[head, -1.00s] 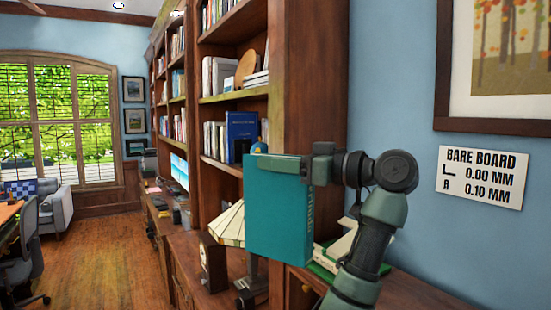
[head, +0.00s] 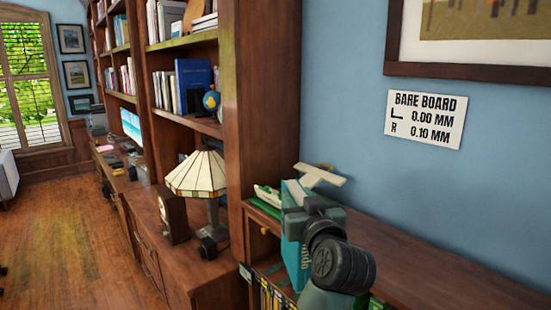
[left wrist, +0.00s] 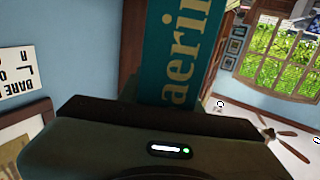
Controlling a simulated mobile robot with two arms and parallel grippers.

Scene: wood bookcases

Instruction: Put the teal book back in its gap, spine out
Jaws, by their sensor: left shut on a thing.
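The teal book (head: 296,262) is upright in my left gripper (head: 300,208), which is shut on its upper part. In the head view it stands at the front of the low bookcase (head: 400,245), and I cannot tell whether it is inside the shelf. Its lettered spine also shows in the left wrist view (left wrist: 182,50), beyond the dark gripper body. Several dark and yellow spines (head: 272,295) stand in the low shelf beside it. The gap itself is hidden behind the book and my arm. My right gripper is not in view.
A model plane (head: 322,176) lies on the low bookcase top, close behind my gripper. The tall bookcase's side panel (head: 262,100) rises at left. A stained-glass lamp (head: 197,175) stands on the cabinet. A sign (head: 426,119) hangs on the wall. The floor at left is clear.

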